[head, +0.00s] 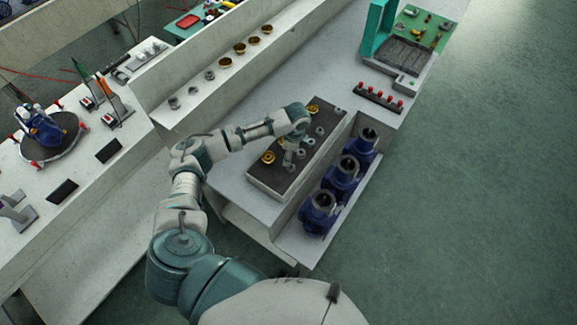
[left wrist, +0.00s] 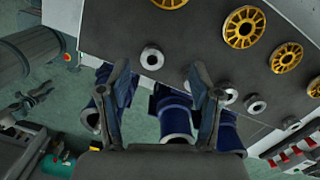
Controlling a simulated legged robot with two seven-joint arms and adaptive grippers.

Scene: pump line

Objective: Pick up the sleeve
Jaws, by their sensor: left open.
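Several small grey ring-shaped sleeves stand on a dark-topped tray (head: 270,188) in the head view, one of them at the right side (head: 320,131). My left gripper (head: 289,160) is over the near part of this tray. In the left wrist view the left gripper (left wrist: 163,82) has its two fingers apart with nothing between them. One sleeve (left wrist: 152,58) lies just beyond the fingertips, roughly between them. Another sleeve (left wrist: 255,104) is right of the right finger, and one (left wrist: 229,96) is partly hidden by that finger. My right gripper is not in view.
Gold wheels (left wrist: 244,27) share the tray. Blue pump housings (head: 319,211) stand on a lower shelf to its right. A rack with red knobs (head: 380,97) and a teal frame (head: 378,28) are farther back. A ledge (head: 186,112) at left holds more rings and gold parts.

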